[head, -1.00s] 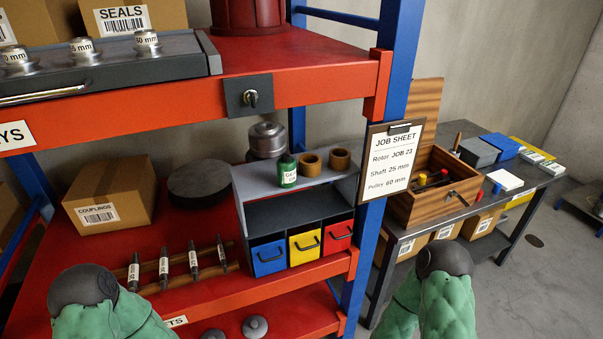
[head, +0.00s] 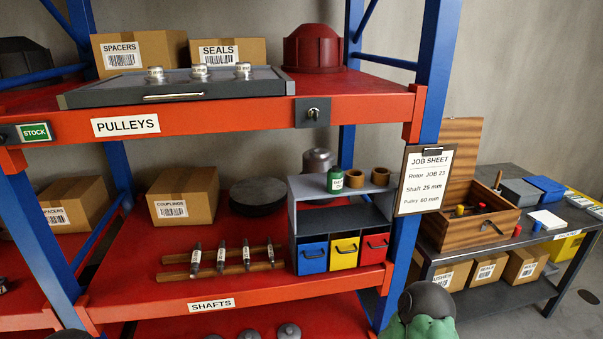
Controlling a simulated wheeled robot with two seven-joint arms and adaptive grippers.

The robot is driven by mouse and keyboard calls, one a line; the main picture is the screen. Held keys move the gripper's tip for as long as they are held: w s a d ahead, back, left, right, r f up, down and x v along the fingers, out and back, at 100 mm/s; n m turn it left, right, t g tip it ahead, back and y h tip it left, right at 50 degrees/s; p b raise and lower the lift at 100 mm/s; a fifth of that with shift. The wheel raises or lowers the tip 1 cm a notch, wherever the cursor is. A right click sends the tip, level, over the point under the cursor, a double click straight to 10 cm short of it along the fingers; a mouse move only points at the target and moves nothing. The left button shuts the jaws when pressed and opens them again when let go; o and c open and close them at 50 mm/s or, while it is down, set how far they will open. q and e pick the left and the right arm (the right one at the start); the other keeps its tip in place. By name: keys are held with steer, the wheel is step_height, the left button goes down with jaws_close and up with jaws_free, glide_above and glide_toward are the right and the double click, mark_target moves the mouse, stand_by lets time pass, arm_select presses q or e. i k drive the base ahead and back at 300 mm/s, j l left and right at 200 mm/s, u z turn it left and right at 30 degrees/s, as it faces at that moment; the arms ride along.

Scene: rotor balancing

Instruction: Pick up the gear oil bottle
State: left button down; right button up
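The gear oil bottle (head: 335,180) is a small green bottle with a dark cap and a white label. It stands upright on top of the grey drawer organiser (head: 292,219), on the red shelf marked SHAFTS. Neither gripper shows in the head view. A green and dark part of my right arm shows at the bottom edge, right of centre. Only a dark sliver of my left arm shows at the bottom left.
Two brown rings (head: 354,178) stand just right of the bottle, and a metal pot (head: 317,160) is behind it. The red upper shelf (head: 365,91) passes above. A blue post (head: 432,110) with the job sheet (head: 424,180) stands to the right. Shafts (head: 221,256) lie on a rack at left.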

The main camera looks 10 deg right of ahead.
mark_target(334, 175)
steer(key=i+l+u, duration=0.25)
steer(key=l, duration=0.25)
steer(key=l+u, duration=0.2)
steer(key=l, duration=0.3)
steer(key=l+u, duration=0.25)
steer(key=l, duration=0.3)
